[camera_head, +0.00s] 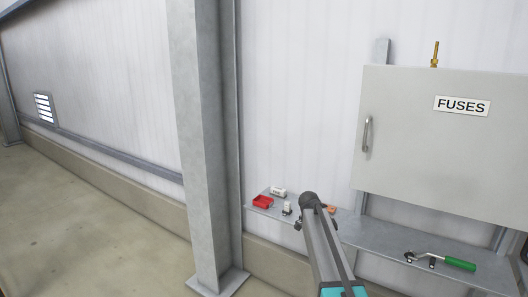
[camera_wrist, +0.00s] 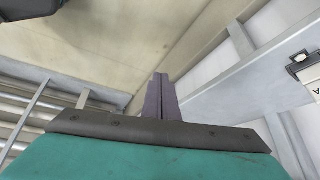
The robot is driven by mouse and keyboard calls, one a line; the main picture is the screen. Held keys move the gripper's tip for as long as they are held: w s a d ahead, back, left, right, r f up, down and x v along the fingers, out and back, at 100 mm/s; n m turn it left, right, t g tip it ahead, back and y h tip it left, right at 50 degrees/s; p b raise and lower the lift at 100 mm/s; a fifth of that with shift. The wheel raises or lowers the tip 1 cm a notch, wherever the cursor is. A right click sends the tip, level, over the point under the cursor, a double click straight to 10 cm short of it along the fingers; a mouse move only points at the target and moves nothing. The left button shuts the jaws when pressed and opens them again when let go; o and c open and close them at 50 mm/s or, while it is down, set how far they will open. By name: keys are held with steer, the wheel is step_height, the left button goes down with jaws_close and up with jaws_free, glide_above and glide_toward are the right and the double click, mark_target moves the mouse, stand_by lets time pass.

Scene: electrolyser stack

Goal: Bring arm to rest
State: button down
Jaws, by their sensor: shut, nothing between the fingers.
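My gripper (camera_wrist: 161,80) shows in the wrist view, where its two dark fingers lie together beyond a teal body. They are shut with nothing between them. The fingertips touch nothing that I can see. In the head view my arm reaches up from the bottom centre in front of the shelf (camera_head: 385,243), bent at a dark rounded joint. The gripper cannot be made out clearly there, as the arm covers that part.
A grey fuse cabinet (camera_head: 430,135) hangs above the shelf. A steel column (camera_head: 205,130) stands left. Open floor (camera_head: 80,215) lies farther left.

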steer(key=s+a+f+n+g+y, duration=0.1)
steer(key=s+a+f+n+g, duration=0.15)
steer(key=s+f, duration=1.05)
steer(key=s+a+f+n+g+y, duration=0.1)
steer(key=s+f+n, duration=0.2)
steer(key=s+f, duration=1.05)
steer(key=s+a+f+n+y, duration=0.1)
steer(key=s+f+n, duration=0.3)
steer(key=s, duration=0.4)
steer(key=s+a+f+n+y, duration=0.1)
steer(key=s+a+f+n, duration=0.3)
steer(key=s, duration=0.5)
steer(key=s+a+f+n+g+y, duration=0.1)
steer(key=s+a+f+n+y, duration=0.1)
steer(key=s+f+n, duration=0.2)
steer(key=shift+s+a+f+n, duration=0.15)
steer(key=shift+s+a+n, duration=0.25)
steer(key=shift+s+n, duration=1.55)
steer(key=shift+s+m, duration=0.45)
steer(key=shift+m, duration=0.05)
